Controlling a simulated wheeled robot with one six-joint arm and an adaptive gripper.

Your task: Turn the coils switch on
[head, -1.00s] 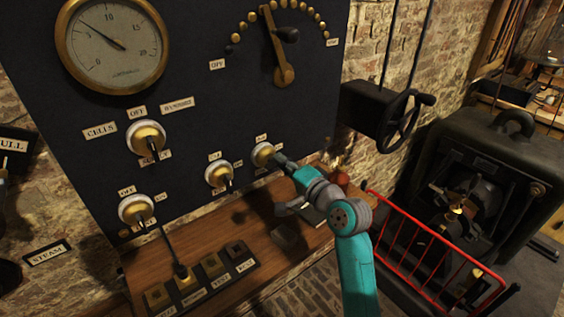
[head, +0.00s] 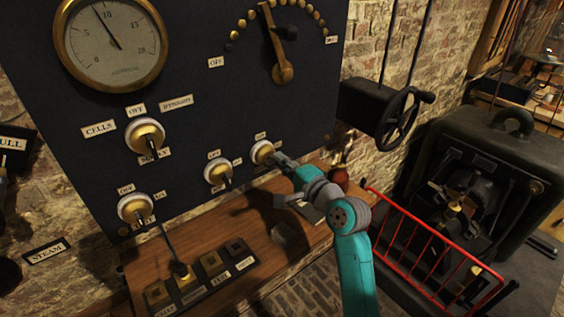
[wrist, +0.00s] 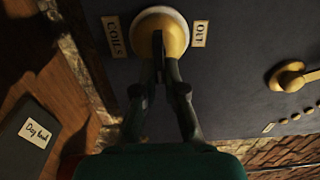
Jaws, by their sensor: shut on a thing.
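The coils switch (head: 262,152) is a brass dome on a white round base at the lower right of the dark panel. In the wrist view it (wrist: 175,38) sits between a label reading COILS (wrist: 115,37) and a second small label (wrist: 200,33), whose word I cannot read surely. My gripper (head: 276,159) reaches it from the right. In the wrist view my gripper (wrist: 163,66) is shut on the switch's dark lever (wrist: 157,46). The fingers hide part of the lever, so its exact setting is hard to tell.
A similar switch (head: 217,172) stands just left, with two more farther left. A round gauge (head: 112,43) and a large lever (head: 278,45) are above. A wooden shelf (head: 235,225) lies below. A red rail (head: 435,245) and handwheel (head: 400,118) are to the right.

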